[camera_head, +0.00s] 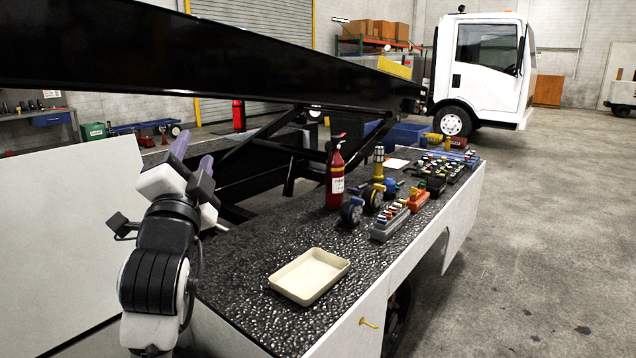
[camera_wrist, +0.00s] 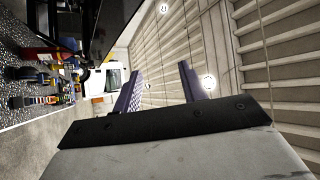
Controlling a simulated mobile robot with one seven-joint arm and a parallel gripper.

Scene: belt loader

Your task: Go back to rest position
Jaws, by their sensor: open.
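My gripper (camera_head: 193,153) is raised at the left of the head view, above the left end of the dark textured deck (camera_head: 245,275). Its two purple fingers stand apart with nothing between them. In the wrist view the fingers of my gripper (camera_wrist: 160,92) are also apart and empty, against the wall and roof. My arm is folded up, and its links hide part of the deck's left end. A shallow cream tray (camera_head: 309,276) lies empty on the deck, to the right of my arm and clear of it.
A red fire extinguisher (camera_head: 335,178) stands on the deck behind the tray. Several coloured tools and blocks crowd the deck's far end. A long black beam (camera_head: 190,50) slants overhead close to my arm. A white truck (camera_head: 486,70) stands at the back. The floor at right is clear.

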